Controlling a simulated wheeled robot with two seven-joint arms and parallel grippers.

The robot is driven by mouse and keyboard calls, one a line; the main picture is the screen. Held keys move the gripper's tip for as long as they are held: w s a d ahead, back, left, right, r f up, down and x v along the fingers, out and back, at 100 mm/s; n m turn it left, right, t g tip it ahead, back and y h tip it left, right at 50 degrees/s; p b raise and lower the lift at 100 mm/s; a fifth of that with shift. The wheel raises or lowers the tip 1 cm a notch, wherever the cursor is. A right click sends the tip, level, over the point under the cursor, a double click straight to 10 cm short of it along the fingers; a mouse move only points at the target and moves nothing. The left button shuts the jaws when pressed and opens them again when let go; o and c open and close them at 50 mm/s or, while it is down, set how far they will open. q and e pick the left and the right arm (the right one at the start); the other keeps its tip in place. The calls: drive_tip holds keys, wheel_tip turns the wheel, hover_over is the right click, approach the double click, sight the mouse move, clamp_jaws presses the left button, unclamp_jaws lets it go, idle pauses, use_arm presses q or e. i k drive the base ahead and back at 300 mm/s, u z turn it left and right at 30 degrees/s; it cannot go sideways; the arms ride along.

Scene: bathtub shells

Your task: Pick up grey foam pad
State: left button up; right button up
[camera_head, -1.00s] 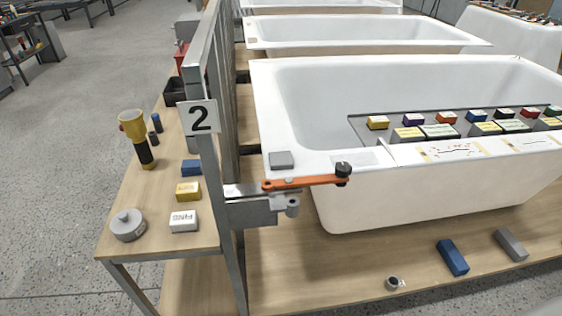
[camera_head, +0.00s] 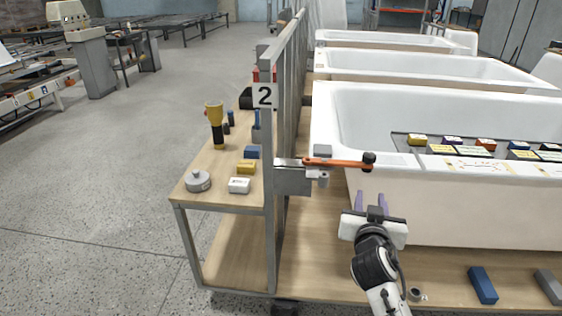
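A small flat grey pad (camera_head: 323,151), which looks like the grey foam pad, lies on the near left corner of the white bathtub's rim (camera_head: 335,140). An orange lever with a black knob (camera_head: 340,163) runs just in front of it. My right gripper (camera_head: 370,198) is in front of the tub's outer wall, below and to the right of the pad and apart from it. Its two purple fingers point up in the picture, spread with nothing between them. My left gripper is not in view.
A wooden side shelf (camera_head: 222,165) at left holds a yellow-black torch (camera_head: 215,125), a round grey tin (camera_head: 198,181) and small boxes. A metal post (camera_head: 270,215) with a number 2 sign stands beside the tub. Blue (camera_head: 482,285) and grey (camera_head: 550,287) blocks lie on the lower board.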

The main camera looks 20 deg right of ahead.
sight(321, 150)
drive_tip(key=u, duration=0.75)
drive_tip(key=k, duration=1)
drive_tip(key=u, duration=0.8)
drive_tip(key=i, duration=2)
drive_tip(key=z, duration=0.45)
drive_tip(key=i, duration=2.4)
drive_tip(key=z, duration=1.7)
drive_tip(key=i, duration=1.2)
drive_tip(key=z, duration=1.75)
drive_tip(key=i, duration=1.45)
drive_tip(key=z, duration=0.35)
